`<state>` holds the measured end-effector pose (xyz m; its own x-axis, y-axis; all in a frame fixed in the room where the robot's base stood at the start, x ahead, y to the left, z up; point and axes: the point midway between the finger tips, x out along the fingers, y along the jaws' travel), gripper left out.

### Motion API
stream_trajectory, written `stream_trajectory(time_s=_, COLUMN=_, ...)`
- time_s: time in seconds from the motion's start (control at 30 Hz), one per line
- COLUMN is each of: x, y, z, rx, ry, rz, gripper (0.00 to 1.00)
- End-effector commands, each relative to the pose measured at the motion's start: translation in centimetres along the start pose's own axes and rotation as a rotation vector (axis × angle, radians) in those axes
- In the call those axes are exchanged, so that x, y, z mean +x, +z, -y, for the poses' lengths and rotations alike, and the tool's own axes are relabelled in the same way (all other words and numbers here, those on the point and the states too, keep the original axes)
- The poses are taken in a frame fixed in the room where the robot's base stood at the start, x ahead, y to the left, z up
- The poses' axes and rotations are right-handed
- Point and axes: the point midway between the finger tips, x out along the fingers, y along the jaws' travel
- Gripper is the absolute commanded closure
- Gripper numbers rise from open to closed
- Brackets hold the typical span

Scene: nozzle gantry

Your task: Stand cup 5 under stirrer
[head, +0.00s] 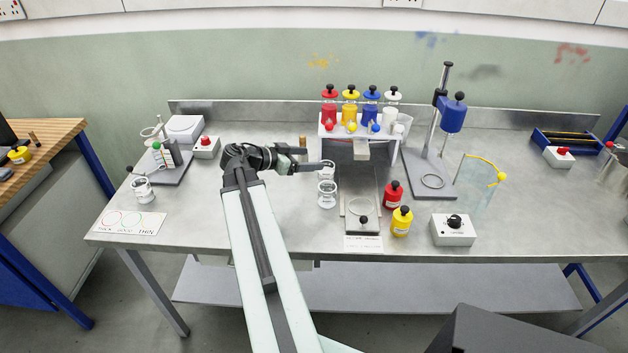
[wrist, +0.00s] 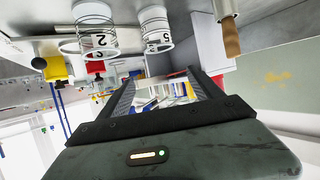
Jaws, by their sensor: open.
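Cup 5 (wrist: 157,30), a clear cup with a black 5 on a white label, stands on the bench. In the head view cup 5 (head: 327,175) is partly hidden by my gripper (head: 318,166). My gripper is open and empty, with cup 5 just ahead of its fingertips (wrist: 161,78) in the upside-down wrist view. Cup 2 (wrist: 93,40) stands beside it, nearer the bench front; it also shows in the head view (head: 327,194). The stirrer (head: 452,115) is a blue motor on an upright post. Its grey base (head: 445,188) has an empty ring (head: 432,181).
Between cups and stirrer stands a white dispenser rack (head: 345,131) with coloured bottles. Before it are a scale (head: 362,222), a red bottle (head: 393,194) and a yellow bottle (head: 401,222).

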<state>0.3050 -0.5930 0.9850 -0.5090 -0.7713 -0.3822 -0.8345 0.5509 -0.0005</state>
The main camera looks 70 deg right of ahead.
Motion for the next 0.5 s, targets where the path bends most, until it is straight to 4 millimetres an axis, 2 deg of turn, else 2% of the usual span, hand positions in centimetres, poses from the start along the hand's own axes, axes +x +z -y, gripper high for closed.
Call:
stream_trajectory(time_s=0.03, x=0.6, y=1.5, z=0.0, rx=0.000, ry=0.000, rz=0.000, gripper=0.25)
stream_trajectory(time_s=0.3, x=1.8, y=4.8, z=0.1, rx=-0.002, ry=-0.003, rz=0.000, gripper=0.25)
stream_trajectory(time_s=0.5, x=1.9, y=5.1, z=0.2, rx=-0.002, ry=-0.004, rz=0.000, gripper=0.25)
